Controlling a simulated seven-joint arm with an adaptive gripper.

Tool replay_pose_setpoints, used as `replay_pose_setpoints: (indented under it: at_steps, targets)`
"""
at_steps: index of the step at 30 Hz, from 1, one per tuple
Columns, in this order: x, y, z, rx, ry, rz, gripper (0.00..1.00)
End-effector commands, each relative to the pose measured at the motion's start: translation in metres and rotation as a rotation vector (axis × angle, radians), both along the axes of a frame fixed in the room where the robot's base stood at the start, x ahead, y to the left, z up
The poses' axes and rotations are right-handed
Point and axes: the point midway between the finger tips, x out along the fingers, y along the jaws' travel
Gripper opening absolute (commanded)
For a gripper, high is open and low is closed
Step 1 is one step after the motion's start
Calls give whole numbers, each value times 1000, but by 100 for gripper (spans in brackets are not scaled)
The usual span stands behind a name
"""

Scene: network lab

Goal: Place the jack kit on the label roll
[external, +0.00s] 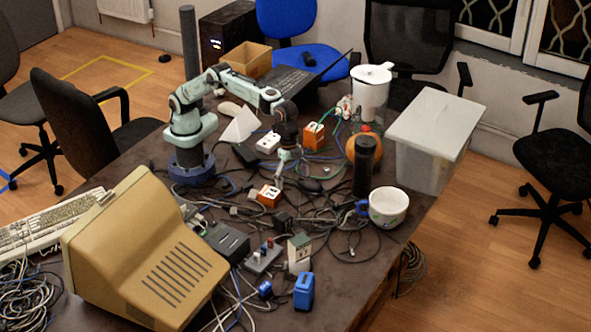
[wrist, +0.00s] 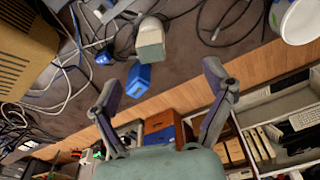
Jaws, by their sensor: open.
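I cannot tell for certain which items are the jack kit and the label roll. A small orange box with white, socket-like faces (external: 269,196) sits among the cables in the middle of the table. A larger orange box (external: 314,136) stands farther back, near green cables. A cream block with a green top (external: 299,254) stands at the front; it appears in the wrist view (wrist: 150,42). A blue item (external: 304,291) is beside it, also in the wrist view (wrist: 138,77). My gripper (external: 289,172) is open and empty above the cables; its spread fingers show in the wrist view (wrist: 160,78).
A beige monitor (external: 150,250) fills the front left. A mug (external: 388,207), black cylinder (external: 365,167), white blender (external: 371,88) and clear bin (external: 432,135) stand at the right. Tangled cables cover much of the table. A strip at the front right edge is clear.

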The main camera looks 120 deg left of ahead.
Motion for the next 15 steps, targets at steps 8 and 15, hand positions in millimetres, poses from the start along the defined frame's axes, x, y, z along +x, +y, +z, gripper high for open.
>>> replay_pose_setpoints:
  at_steps: [8, 15]
  targets:
    - [-157, 92, 60, 32, 49, 199, 82]
    - [-312, 137, 27, 62, 92, 353, 82]
